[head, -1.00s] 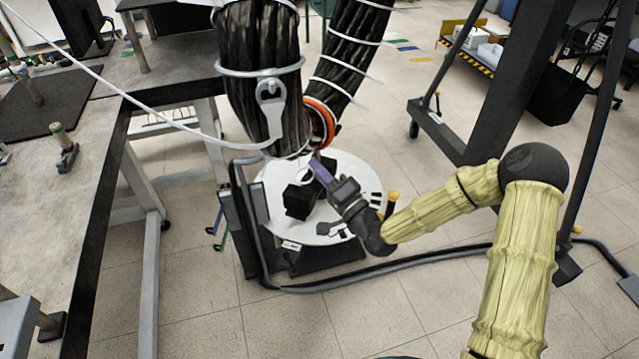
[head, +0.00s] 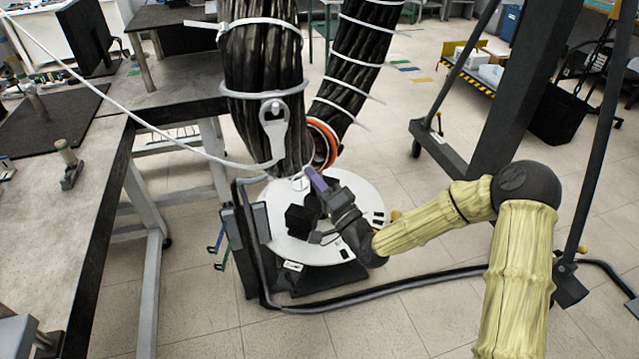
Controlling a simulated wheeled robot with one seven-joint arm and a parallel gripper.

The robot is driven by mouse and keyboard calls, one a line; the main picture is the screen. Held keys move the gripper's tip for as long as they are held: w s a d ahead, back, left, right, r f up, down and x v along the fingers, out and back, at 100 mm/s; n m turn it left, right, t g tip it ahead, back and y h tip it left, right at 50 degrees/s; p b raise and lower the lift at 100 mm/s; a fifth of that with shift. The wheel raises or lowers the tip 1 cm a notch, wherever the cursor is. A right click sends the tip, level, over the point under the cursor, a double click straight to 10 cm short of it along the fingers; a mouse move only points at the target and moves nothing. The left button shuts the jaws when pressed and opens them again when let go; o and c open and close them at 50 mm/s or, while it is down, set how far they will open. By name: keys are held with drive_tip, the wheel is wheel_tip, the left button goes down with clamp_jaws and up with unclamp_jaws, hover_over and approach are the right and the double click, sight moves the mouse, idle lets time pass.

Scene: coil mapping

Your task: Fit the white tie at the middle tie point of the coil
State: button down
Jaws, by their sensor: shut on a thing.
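The coil (head: 262,60) is a thick black bundle hanging at the top centre. Several white ties ring it, and a second strand (head: 352,70) slants down to join it at the bottom. My gripper (head: 316,181), with purple fingertips, is at the coil's lower end, just below the orange ring (head: 322,143). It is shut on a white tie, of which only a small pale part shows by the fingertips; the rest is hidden. I cannot tell whether this tie touches or goes around the coil.
A grey hook-like fitting (head: 275,125) with a white cord hangs on the coil's front. A round white plate (head: 345,250) on a dark base stands below my gripper. A workbench (head: 90,200) is at left, a dark post (head: 520,80) at right.

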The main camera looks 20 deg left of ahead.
drive_tip(key=shift+x, duration=0.75)
drive_tip(key=shift+r, duration=0.1)
drive_tip(key=shift+x, duration=1.1)
drive_tip(key=shift+w+a+r, duration=0.2)
drive_tip(key=shift+w+a, duration=0.15)
drive_tip(key=shift+a, duration=0.1)
idle(0.6)
drive_tip(key=c, duration=1.3)
unclamp_jaws()
drive_tip(key=shift+c, duration=0.2)
drive_tip(key=b+v, duration=0.3)
drive_tip(key=v, duration=1.4)
drive_tip(key=shift+f, duration=0.2)
